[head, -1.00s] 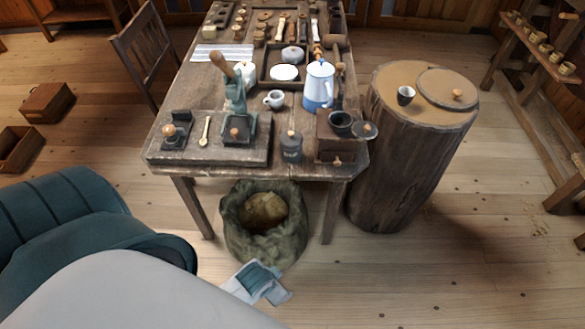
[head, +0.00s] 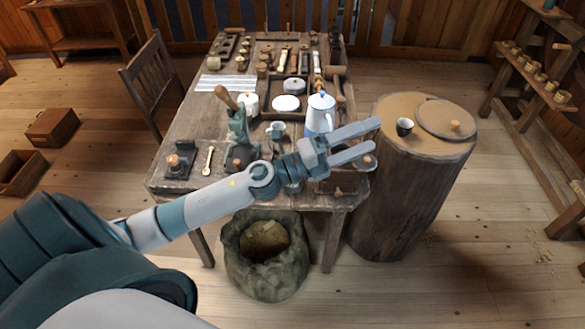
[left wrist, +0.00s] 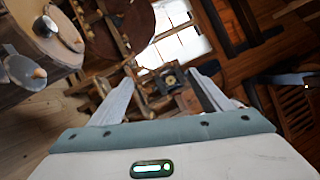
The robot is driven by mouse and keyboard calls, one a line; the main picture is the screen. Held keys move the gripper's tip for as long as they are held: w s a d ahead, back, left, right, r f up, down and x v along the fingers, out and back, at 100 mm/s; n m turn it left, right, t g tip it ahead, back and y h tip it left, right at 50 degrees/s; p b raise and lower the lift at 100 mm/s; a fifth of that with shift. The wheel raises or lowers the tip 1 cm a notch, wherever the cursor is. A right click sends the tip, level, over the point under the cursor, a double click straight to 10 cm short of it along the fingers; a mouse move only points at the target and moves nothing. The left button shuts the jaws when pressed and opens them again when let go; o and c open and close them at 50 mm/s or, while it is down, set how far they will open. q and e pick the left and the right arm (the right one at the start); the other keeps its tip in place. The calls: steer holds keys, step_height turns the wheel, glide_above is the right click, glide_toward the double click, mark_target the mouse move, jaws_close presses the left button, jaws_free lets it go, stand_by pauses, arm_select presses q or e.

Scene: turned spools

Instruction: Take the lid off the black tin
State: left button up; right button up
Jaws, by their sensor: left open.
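The black tin (head: 294,188) stands near the table's front edge, left of the wooden grinder. My left forearm and wrist cross in front of it, so only a small part low down shows and its lid is hidden. My left gripper (head: 374,138) is open and empty. It is to the right of the tin, in front of the blue-and-white pot and above the grinder, pointing right. In the left wrist view its two fingers (left wrist: 165,88) are spread with nothing between them, and I cannot make out the tin there. My right gripper is not in view.
The blue-and-white pot (head: 320,112) stands behind my gripper. The grinder (head: 335,184) is at the table's front right corner. A green press (head: 238,135) stands left of the tin. A stump (head: 400,190) with a dark cup (head: 404,127) is on the right.

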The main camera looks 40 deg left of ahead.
arm_select(q)
steer(key=a+f+m+g+y, duration=0.1)
steer(key=a+f+m+g, duration=0.55)
steer(key=m+g, duration=0.5)
steer(key=a+f+m+g+y, duration=0.1)
steer(key=a+f+m+y, duration=0.2)
steer(key=a+y, duration=0.5)
steer(key=a, duration=1.3)
steer(key=shift+s+a+f+y, duration=0.15)
steer(key=shift+f+y, duration=0.15)
steer(key=shift+g, duration=0.25)
